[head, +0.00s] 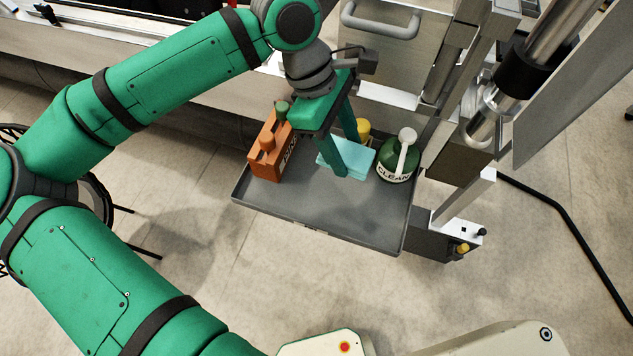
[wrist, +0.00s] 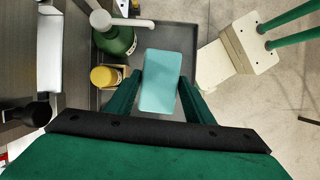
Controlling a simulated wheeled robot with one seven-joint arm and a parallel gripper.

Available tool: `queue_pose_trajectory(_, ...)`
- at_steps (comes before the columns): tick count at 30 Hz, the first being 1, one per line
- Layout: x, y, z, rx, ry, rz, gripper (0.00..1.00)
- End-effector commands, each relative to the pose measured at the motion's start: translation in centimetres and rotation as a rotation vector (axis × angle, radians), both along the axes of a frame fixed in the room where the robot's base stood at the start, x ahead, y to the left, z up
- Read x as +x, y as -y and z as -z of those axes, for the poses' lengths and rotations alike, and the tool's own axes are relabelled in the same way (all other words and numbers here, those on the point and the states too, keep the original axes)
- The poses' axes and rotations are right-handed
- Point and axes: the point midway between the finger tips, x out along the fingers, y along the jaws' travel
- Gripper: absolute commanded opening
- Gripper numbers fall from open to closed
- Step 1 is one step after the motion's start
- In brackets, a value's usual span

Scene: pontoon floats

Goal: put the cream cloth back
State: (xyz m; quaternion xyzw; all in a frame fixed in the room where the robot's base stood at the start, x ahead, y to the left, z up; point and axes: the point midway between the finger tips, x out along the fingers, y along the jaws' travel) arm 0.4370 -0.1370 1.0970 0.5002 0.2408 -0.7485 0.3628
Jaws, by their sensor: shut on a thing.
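A folded pale turquoise cloth (head: 361,157) is between the fingers of my gripper (head: 338,172), over the grey tray (head: 315,212). In the wrist view the cloth (wrist: 160,88) is a flat rounded rectangle, with a green finger of my gripper (wrist: 161,82) on each side. My gripper is shut on it. Whether the cloth touches the tray I cannot tell. I see no cream cloth in either view.
A green bottle (head: 392,166) marked CLEAN stands right of the cloth, and a yellow-topped container (head: 363,128) behind it. An orange wooden carrier (head: 265,162) stands at the tray's left. The tray's front part is bare.

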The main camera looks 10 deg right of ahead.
Motion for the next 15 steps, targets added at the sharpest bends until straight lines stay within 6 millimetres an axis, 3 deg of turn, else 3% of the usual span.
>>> queue_pose_trajectory(6, 1.2, -3.2, 2.7, -0.006, -0.004, -0.047, 0.27)
queue_pose_trajectory(15, 1.8, -4.9, 4.9, 0.001, -0.003, -0.079, 0.27)
